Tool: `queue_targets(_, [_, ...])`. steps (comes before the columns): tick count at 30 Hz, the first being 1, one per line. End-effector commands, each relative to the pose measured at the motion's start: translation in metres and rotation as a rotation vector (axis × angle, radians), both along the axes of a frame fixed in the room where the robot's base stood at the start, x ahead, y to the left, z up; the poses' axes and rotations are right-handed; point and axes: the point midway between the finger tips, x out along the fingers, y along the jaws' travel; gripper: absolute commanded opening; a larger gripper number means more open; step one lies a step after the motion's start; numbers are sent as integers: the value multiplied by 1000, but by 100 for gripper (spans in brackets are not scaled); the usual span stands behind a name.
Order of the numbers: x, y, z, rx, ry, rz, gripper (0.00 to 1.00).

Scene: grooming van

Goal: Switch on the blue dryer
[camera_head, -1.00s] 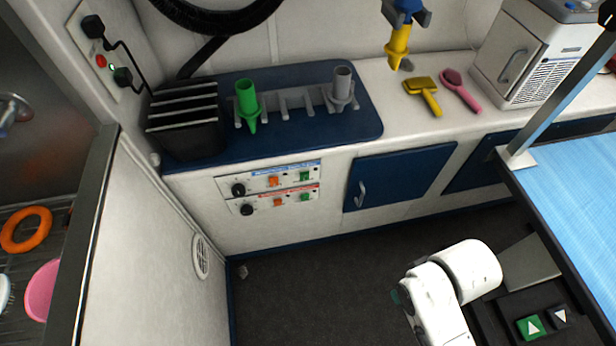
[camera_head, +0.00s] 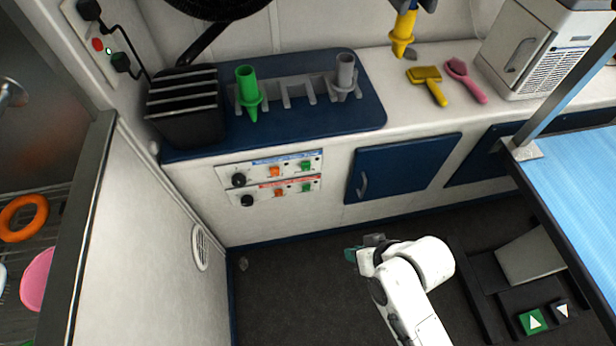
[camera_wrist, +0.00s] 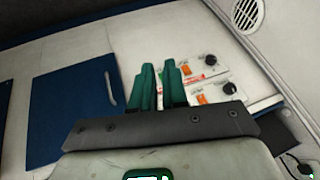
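Two control panels sit on the white cabinet front in the head view. The upper, blue-labelled panel (camera_head: 257,174) has a black knob (camera_head: 238,180), an orange switch (camera_head: 274,171) and a green switch (camera_head: 305,166). The lower, red-labelled panel (camera_head: 262,195) has the same layout. My gripper (camera_head: 352,254) is below and right of them, apart from them, over the floor. In the wrist view my gripper (camera_wrist: 159,75) has two teal fingers with a narrow empty gap. Both panels appear upside down beyond it; the blue-labelled panel's knob (camera_wrist: 230,88) shows, and the fingers hide part of the switches.
A blue door with a handle (camera_head: 400,168) is right of the panels. A counter holds a green nozzle (camera_head: 247,90), a grey nozzle (camera_head: 346,75) and brushes (camera_head: 428,83). A blue-topped table (camera_head: 580,185) stands at right.

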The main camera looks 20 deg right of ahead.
Motion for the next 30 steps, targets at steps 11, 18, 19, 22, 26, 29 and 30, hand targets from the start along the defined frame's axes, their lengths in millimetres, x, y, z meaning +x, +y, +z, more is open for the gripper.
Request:
queue_targets(11, [83,68,-21,377,-350,-181,0])
queue_targets(18, [115,87,-23,628,-537,-355,0])
queue_targets(19, [118,88,-23,658,-558,-379,0])
queue_targets(22, [125,88,-26,757,-628,-465,0])
queue_targets(26, [131,84,-30,878,-719,-583,0])
queue_targets(29, [132,76,-35,963,-789,-680,0])
queue_targets(30, [132,73,-37,994,-815,-718,0])
